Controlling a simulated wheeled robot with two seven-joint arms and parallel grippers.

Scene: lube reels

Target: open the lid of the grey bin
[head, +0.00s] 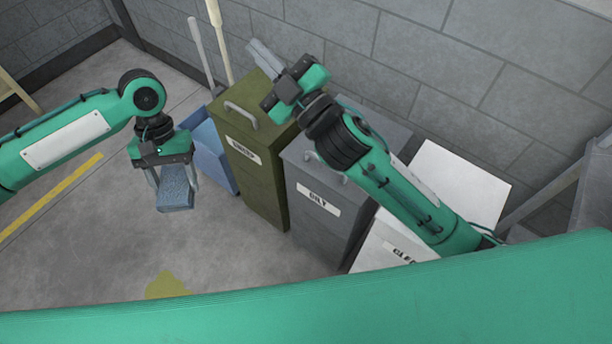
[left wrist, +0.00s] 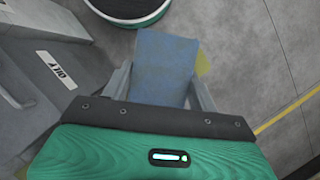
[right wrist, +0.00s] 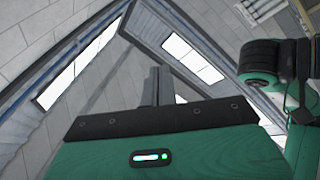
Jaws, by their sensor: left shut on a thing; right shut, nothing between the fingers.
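The grey bin (head: 318,205) labelled OILY stands in the middle of the row of bins. Its lid (head: 315,158) is down, and my right forearm hides part of the lid and its handle. The bin also shows at the left of the left wrist view (left wrist: 40,85). My left gripper (head: 173,183) is left of the bins, shut on a blue block-like cloth or sponge (head: 175,190), which also shows in the left wrist view (left wrist: 163,65). My right gripper (head: 262,55) is above the bins, shut and empty, its fingers pointing upward in the right wrist view (right wrist: 151,85).
An olive bin (head: 250,170) with a handle stands left of the grey bin. A white bin (head: 460,180) stands to its right. A blue dustpan-like container (head: 212,150) and long handles (head: 220,40) are by the wall. Floor in front is open, with a yellow patch (head: 167,287).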

